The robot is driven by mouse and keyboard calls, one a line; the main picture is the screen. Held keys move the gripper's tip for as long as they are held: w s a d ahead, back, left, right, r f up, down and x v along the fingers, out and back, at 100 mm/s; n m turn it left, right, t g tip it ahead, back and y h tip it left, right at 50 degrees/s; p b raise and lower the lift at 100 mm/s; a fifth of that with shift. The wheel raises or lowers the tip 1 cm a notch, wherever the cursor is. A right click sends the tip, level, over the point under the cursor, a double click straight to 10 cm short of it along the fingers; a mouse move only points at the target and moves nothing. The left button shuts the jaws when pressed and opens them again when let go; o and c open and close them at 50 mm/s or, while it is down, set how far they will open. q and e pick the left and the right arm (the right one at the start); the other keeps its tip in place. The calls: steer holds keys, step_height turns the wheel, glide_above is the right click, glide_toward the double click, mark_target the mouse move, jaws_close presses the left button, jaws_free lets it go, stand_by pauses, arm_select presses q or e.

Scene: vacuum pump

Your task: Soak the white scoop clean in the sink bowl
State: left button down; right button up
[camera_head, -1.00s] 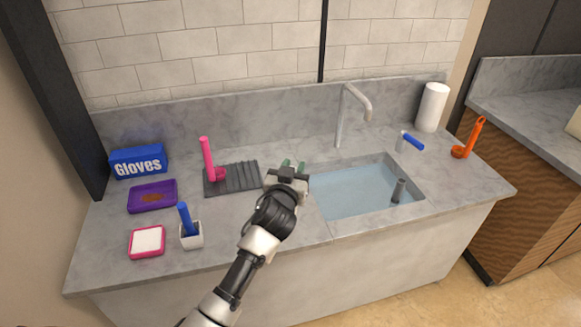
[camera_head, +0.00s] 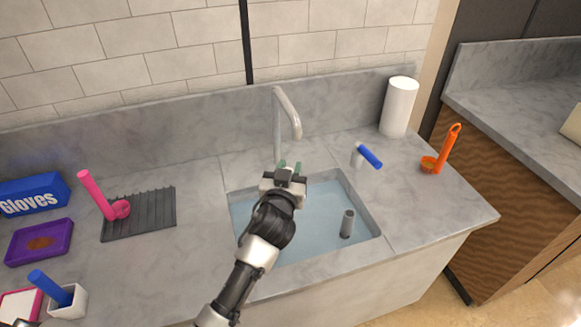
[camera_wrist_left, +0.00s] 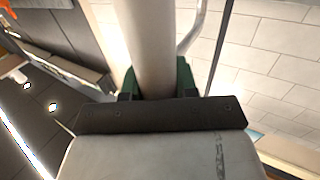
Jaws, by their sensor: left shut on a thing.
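The sink bowl (camera_head: 237,219) is set in the grey counter and holds bluish water. My left gripper (camera_head: 284,168) is over the back left part of the bowl, near the tap. In the left wrist view my left gripper (camera_wrist_left: 158,82) is shut on a thick pale cylinder, which looks like the handle of the white scoop (camera_wrist_left: 152,45). The scoop's cup does not show, and in the head view the scoop cannot be made out behind the gripper. Whether it touches the water cannot be told. My right gripper is not in view.
A tap (camera_head: 277,125) rises behind the bowl, and a grey upright pipe (camera_head: 347,223) stands in it. A pink scoop (camera_head: 100,197) is on a ribbed mat (camera_head: 150,214) at left.

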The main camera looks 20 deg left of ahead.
arm_select(q)
steer(key=shift+s+a+f+b, duration=0.1)
steer(key=shift+s+f+b, duration=0.15)
steer(key=shift+f+b, duration=0.25)
step_height(320, 180, down, 8)
steer(key=b, duration=0.7)
steer(key=shift+w+f, duration=0.15)
steer(key=shift+f, duration=0.1)
step_height(320, 180, down, 5)
steer(key=b, duration=0.5)
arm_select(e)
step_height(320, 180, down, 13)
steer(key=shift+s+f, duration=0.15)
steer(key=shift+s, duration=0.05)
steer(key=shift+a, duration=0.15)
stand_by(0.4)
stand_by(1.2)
